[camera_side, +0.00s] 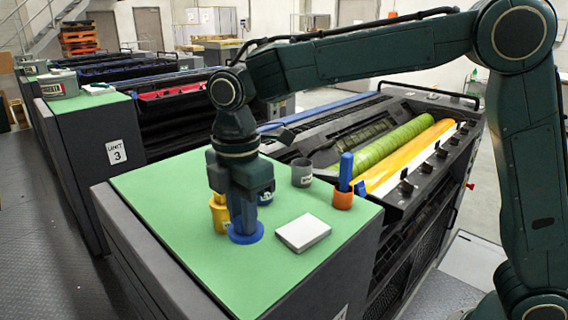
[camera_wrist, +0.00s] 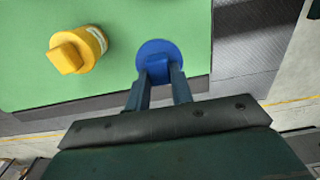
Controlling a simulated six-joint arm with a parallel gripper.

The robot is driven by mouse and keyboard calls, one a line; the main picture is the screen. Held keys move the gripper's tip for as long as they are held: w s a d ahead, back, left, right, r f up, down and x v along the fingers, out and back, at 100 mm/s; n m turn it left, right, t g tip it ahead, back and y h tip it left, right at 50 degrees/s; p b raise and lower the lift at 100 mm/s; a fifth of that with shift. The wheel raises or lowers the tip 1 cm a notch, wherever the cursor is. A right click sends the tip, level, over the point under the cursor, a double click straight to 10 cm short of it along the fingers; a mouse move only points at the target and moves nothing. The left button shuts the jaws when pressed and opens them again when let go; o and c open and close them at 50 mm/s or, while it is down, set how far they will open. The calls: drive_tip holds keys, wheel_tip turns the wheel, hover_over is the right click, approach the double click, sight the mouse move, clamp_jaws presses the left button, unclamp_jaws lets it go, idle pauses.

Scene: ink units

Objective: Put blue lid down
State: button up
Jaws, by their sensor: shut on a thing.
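The blue lid (camera_side: 246,236) is a flat disc at the front of the green top, in the side view. In the wrist view the blue lid (camera_wrist: 157,46) lies just beyond my fingertips. My gripper (camera_side: 244,220) points down and is shut on the lid's raised grip; it shows also in the wrist view (camera_wrist: 158,74). The lid is level and at or very close to the green surface; I cannot tell whether it touches. A blue can (camera_side: 266,196) stands behind my gripper, partly hidden by it.
A yellow can with a yellow lid (camera_side: 219,215) stands close left of my gripper. A white box (camera_side: 302,233) lies to the right. A grey can (camera_side: 302,173) and an orange cup (camera_side: 343,199) holding a blue tool stand behind. The green top (camera_side: 200,262) is bare in front.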

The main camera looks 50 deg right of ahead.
drive_tip(key=shift+f, duration=1.55)
drive_tip(key=shift+f, duration=0.1)
drive_tip(key=shift+f, duration=2.05)
drive_tip(key=shift+f, duration=0.15)
drive_tip(key=o, duration=0.9)
drive_tip(key=shift+o, duration=0.2)
wheel_tip(320, 180, up, 12)
drive_tip(key=shift+r, duration=0.15)
